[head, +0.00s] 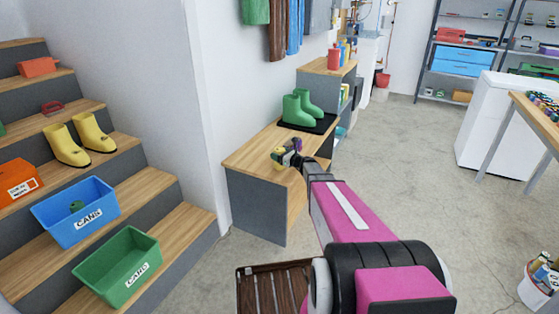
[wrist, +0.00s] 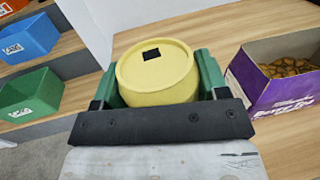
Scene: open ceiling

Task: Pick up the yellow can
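The yellow can (wrist: 157,80) has a round rim and a small black square on its top. In the wrist view it sits between the two green fingers of my gripper (wrist: 160,88), with no gap visible on either side. My gripper appears shut on it. In the head view the yellow can (head: 277,154) is small at the end of my gripper (head: 286,158), over the wooden bench (head: 248,153). I cannot tell whether the can touches the bench; its underside is hidden.
A purple open box (wrist: 250,82) with brown contents stands on the bench right of the can. Green boots (head: 299,111) stand on a dark mat farther back. Steps at left hold a blue bin (head: 75,221), a green bin (head: 118,284) and yellow boots (head: 67,147).

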